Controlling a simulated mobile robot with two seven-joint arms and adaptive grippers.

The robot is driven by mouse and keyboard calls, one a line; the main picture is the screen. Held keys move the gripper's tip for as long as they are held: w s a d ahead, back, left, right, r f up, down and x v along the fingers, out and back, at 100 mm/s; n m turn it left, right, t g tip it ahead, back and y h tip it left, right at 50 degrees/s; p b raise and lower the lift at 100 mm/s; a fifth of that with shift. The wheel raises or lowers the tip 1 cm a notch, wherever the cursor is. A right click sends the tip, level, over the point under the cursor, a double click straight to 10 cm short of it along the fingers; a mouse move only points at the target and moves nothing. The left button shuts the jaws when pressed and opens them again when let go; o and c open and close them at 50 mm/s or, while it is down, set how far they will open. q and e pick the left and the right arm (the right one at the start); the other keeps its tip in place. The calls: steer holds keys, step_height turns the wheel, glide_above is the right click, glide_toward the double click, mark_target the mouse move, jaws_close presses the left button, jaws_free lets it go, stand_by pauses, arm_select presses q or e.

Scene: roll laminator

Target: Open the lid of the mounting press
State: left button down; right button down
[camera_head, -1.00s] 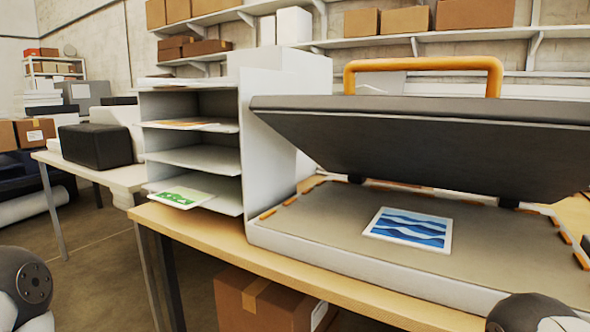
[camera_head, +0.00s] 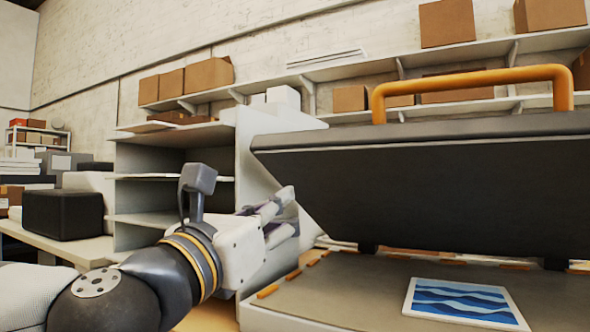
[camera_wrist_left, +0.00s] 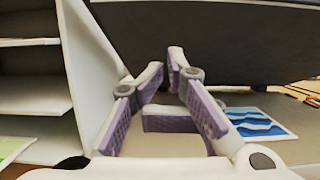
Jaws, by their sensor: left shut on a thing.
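The mounting press's dark lid (camera_head: 430,190) is tilted partly open, its front edge raised above the bed (camera_head: 350,285). An orange handle (camera_head: 470,78) stands on top of the lid. My left gripper (camera_head: 285,197) is at the lid's left side edge, its fingers closed together there; the exact contact is hard to see. In the left wrist view the fingers (camera_wrist_left: 168,70) converge in front of the dark lid (camera_wrist_left: 230,45). A blue wave picture (camera_head: 463,302) lies on the bed and also shows in the left wrist view (camera_wrist_left: 256,124). My right gripper is out of view.
A grey shelf unit (camera_head: 145,155) stands close on the left of the press. A black box (camera_head: 62,214) sits on a table farther left. Wall shelves with cardboard boxes (camera_head: 208,74) run behind. Space above the lid is open.

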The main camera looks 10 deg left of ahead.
mark_target(308, 166)
arm_select(q)
steer(key=w+r, duration=0.1)
steer(key=w+d+r+p, duration=0.1)
steer(key=w, duration=0.1)
steer(key=w+r, duration=0.2)
steer(key=shift+d+r+p, duration=0.1)
steer(key=shift+d+p, duration=0.15)
steer(key=shift+p, duration=0.1)
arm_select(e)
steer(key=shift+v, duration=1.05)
arm_select(q)
steer(key=shift+r, duration=0.1)
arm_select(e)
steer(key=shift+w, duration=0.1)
